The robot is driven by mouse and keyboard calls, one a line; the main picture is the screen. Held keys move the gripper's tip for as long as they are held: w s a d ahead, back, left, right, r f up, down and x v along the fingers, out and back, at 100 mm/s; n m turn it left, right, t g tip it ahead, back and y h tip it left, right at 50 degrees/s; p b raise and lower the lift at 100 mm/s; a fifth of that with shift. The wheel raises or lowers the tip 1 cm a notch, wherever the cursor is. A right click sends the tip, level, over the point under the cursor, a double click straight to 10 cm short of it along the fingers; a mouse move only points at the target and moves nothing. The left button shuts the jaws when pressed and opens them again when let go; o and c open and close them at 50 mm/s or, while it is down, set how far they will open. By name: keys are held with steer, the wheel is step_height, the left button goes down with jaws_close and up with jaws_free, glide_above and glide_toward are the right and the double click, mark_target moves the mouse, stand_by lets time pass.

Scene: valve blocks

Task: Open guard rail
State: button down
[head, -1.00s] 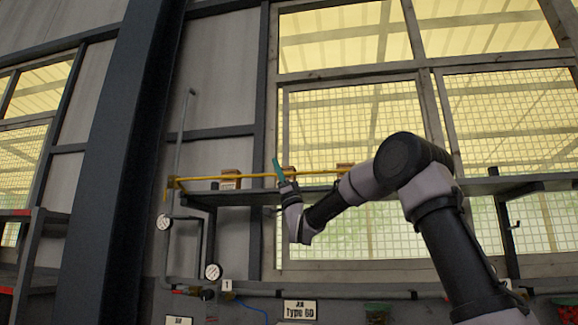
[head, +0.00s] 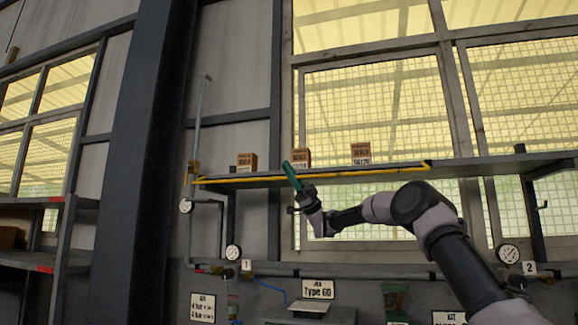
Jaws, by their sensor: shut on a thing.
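The guard rail (head: 365,172) is a long thin yellow bar running along the front edge of the grey shelf (head: 490,169). Its left end meets a yellow bracket (head: 193,172) on a pipe, and its right end bends up near the shelf top. My gripper (head: 292,177), with teal fingers, is shut on the rail left of its middle. The fingers hide a short piece of the bar. Three brown boxes stand on the shelf behind: the left box (head: 246,162), the middle box (head: 301,157) and the right box (head: 361,153).
A thick dark column (head: 140,150) stands at the left, beside a dark rack (head: 60,235). Pressure gauges, one at the left (head: 233,252) and one at the right (head: 509,253), sit below the shelf. A "Type GO" sign (head: 318,289) is at the bottom.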

steer(key=shift+w+f, duration=0.15)
steer(key=shift+f, duration=0.4)
steer(key=shift+a+f, duration=0.1)
steer(key=c, duration=1.2)
jaws_free()
steer(key=shift+o, duration=0.2)
steer(key=shift+s, duration=0.25)
steer(key=shift+w, duration=0.1)
steer(key=v, duration=1.1)
steer(key=shift+f, duration=0.1)
